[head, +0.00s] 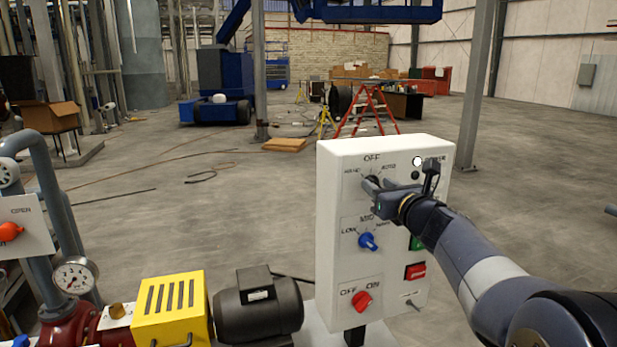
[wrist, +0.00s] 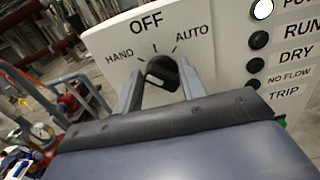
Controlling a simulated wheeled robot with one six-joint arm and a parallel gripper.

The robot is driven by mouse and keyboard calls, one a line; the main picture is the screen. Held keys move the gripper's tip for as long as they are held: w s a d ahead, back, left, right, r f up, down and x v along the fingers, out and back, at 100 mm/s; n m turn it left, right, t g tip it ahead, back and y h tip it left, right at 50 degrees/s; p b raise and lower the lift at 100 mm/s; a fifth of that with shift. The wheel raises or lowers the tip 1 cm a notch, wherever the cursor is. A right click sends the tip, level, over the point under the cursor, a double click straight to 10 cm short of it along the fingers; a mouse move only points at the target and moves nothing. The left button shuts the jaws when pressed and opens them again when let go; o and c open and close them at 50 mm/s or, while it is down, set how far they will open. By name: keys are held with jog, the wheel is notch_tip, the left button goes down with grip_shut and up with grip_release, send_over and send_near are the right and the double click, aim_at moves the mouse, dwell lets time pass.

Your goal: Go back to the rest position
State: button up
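My gripper (head: 370,188) is at the upper part of a white control box (head: 337,240), in front of the black HAND/OFF/AUTO knob (wrist: 160,68). In the wrist view, its two grey fingers stand apart, one on each side of the knob, below the OFF label. The fingers look spread wider than the knob's grip bar.
Below are a blue LOW/MID knob (head: 368,242) and a red OFF/ON knob (head: 362,301). Indicator lamps (wrist: 258,40) run down the box's right side. A yellow guard (head: 170,308), black motor (head: 257,308) and gauge (head: 75,275) stand left.

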jog(key=b+v, duration=0.1)
jog(key=v, duration=0.9)
jog(key=shift+s+b, duration=0.2)
jog(key=shift+b, duration=0.15)
